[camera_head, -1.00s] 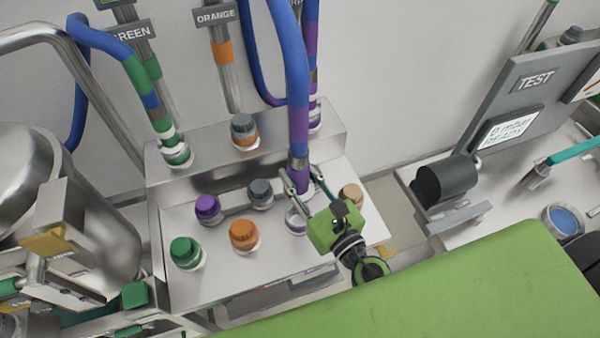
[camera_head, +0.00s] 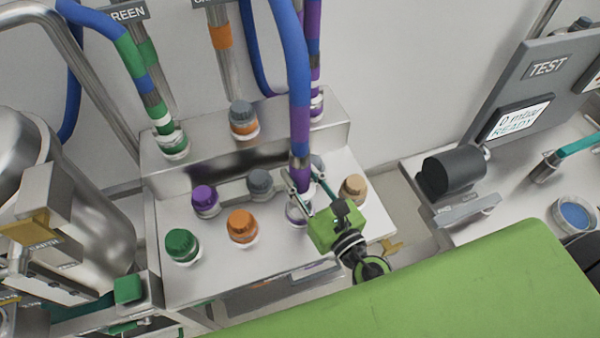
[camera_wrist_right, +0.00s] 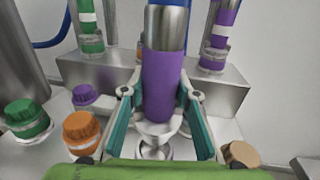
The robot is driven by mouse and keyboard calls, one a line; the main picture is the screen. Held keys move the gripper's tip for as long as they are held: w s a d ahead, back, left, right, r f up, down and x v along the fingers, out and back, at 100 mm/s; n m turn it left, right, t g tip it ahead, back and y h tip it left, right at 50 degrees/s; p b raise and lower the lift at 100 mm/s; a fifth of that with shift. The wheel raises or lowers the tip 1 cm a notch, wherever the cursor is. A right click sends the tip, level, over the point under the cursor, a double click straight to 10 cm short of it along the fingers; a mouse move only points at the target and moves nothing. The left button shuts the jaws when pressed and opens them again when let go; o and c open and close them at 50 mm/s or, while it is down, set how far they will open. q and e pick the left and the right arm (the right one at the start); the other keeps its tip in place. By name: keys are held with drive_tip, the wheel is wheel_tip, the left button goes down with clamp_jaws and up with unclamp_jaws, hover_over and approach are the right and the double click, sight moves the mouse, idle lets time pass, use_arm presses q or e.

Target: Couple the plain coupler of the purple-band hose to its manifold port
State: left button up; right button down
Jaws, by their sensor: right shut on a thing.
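The blue hose with purple bands (camera_head: 299,100) hangs down to the manifold bench. My right gripper (camera_head: 303,182) is shut around its purple coupler (camera_head: 302,178). The coupler also shows in the right wrist view (camera_wrist_right: 162,85), upright between the two teal-padded fingers (camera_wrist_right: 158,103). My left gripper is not in view.
Capped ports stand around: purple (camera_head: 204,200), grey (camera_head: 260,184), orange (camera_head: 242,227), green (camera_head: 182,245) and tan (camera_head: 353,188). A green-banded hose (camera_head: 140,75) stands at the back left. The test station (camera_head: 520,115) is at the right, its display reading ready.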

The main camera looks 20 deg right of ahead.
sight(305, 190)
drive_tip(key=shift+f, duration=0.1)
drive_tip(key=shift+f+b, duration=0.45)
drive_tip(key=shift+b, duration=0.1)
drive_tip(key=shift+f+b, duration=0.9)
drive_tip(key=shift+f, duration=0.1)
drive_tip(key=shift+f+b, duration=1.05)
drive_tip(key=shift+f, duration=0.05)
drive_tip(key=shift+f, duration=0.15)
drive_tip(key=shift+f+b, duration=0.3)
drive_tip(key=shift+b, duration=0.15)
drive_tip(key=shift+f+b, duration=0.55)
drive_tip(key=shift+f, duration=0.1)
